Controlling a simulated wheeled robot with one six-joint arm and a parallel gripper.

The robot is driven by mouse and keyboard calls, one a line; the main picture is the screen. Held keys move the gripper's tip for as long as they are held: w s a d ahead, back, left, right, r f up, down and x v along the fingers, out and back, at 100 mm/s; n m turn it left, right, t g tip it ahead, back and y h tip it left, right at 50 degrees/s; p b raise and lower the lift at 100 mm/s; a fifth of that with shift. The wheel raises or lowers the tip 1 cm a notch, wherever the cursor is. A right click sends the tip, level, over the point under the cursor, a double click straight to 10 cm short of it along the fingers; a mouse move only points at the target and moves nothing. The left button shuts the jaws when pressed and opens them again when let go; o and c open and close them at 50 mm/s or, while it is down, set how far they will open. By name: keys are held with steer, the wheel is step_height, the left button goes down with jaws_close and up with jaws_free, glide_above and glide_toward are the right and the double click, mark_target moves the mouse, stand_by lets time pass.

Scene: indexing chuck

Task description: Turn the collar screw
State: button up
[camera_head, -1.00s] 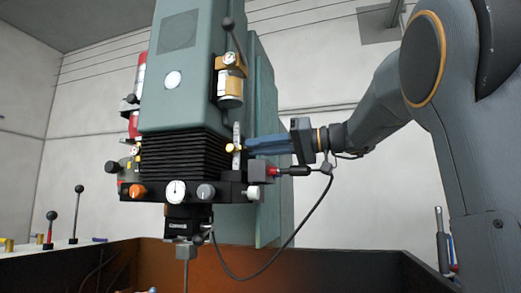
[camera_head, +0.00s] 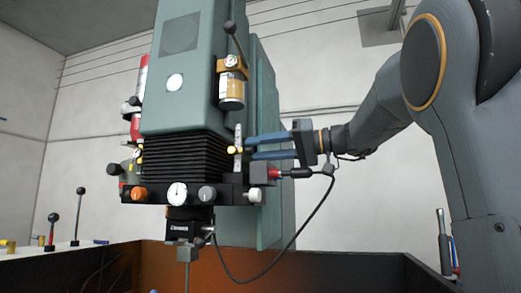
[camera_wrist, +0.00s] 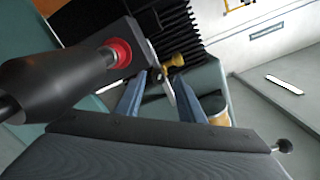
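A small brass-yellow knob (camera_head: 233,149), which may be the collar screw, sits on a pale upright bar (camera_head: 238,135) at the right side of the green machine head. It also shows in the wrist view (camera_wrist: 174,61), just beyond my fingertips. My gripper (camera_head: 252,148) reaches in from the right at the knob's height, with its two blue fingers spread apart. In the wrist view, the open fingers (camera_wrist: 160,82) point toward the bar and knob. The knob appears ahead of the tips, not clearly between them. I cannot tell whether anything touches.
A black block with a red-ringed plug (camera_head: 274,172) sits just below my fingers; its cable hangs down. The plug fills the left of the wrist view (camera_wrist: 112,52). A black knob panel (camera_head: 150,190) lies lower left.

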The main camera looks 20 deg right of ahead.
steer(key=b+v, duration=0.2)
steer(key=v, duration=0.5)
steer(key=shift+s+d, duration=0.2)
steer(key=shift+d, duration=0.05)
